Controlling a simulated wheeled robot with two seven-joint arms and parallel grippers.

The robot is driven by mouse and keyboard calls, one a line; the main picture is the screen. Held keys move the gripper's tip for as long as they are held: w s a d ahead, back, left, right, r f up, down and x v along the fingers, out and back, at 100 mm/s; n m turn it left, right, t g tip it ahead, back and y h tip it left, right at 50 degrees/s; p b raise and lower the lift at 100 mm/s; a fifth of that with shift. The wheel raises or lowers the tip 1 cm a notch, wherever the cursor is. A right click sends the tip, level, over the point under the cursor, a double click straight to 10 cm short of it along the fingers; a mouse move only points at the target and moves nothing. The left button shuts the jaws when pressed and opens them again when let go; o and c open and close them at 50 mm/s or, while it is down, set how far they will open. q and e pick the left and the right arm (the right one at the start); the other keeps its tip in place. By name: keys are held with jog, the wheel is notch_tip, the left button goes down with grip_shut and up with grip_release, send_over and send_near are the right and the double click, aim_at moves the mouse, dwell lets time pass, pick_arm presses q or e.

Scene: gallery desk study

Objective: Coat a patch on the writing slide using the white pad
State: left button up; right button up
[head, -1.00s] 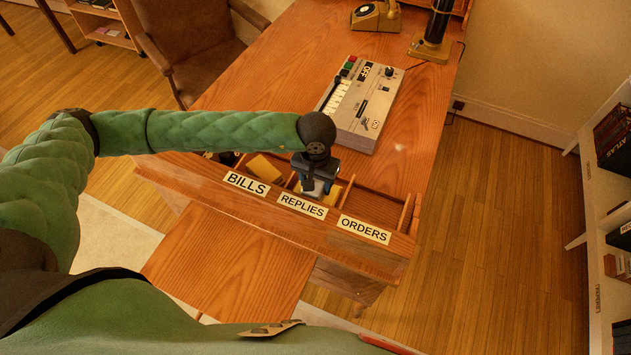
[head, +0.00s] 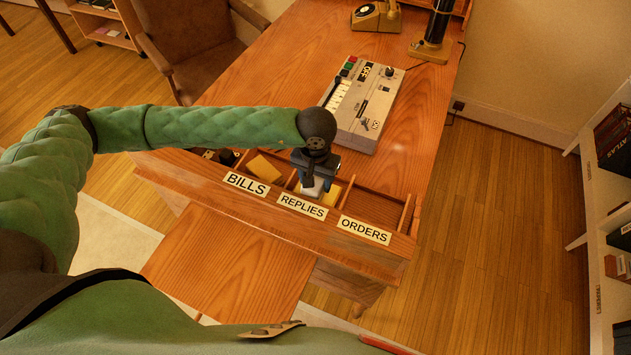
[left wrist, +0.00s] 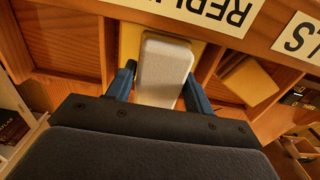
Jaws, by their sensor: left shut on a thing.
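The white pad (left wrist: 164,66) is a pale rounded block between the two blue fingers of my left gripper (left wrist: 160,85). My left gripper (head: 315,178) is shut on it in the head view, over the REPLIES compartment of the open drawer. Part of the pad (head: 313,187) shows below the fingers. A yellow thing (left wrist: 130,45) lies beneath the pad; whether they touch is unclear. The writing slide (head: 228,265) is the flat wooden board sticking out below the drawer front, its visible top plain wood. My right gripper is not in view.
The drawer front (head: 270,203) carries BILLS, REPLIES and ORDERS labels. A yellow block (head: 265,168) lies in the compartment beside. A keyboard machine (head: 363,105), a telephone (head: 377,15) and a lamp base (head: 430,48) stand on the desk. A brown chair (head: 190,45) is at its left.

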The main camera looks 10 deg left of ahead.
pick_arm(q)
jog(key=shift+r, duration=2.7)
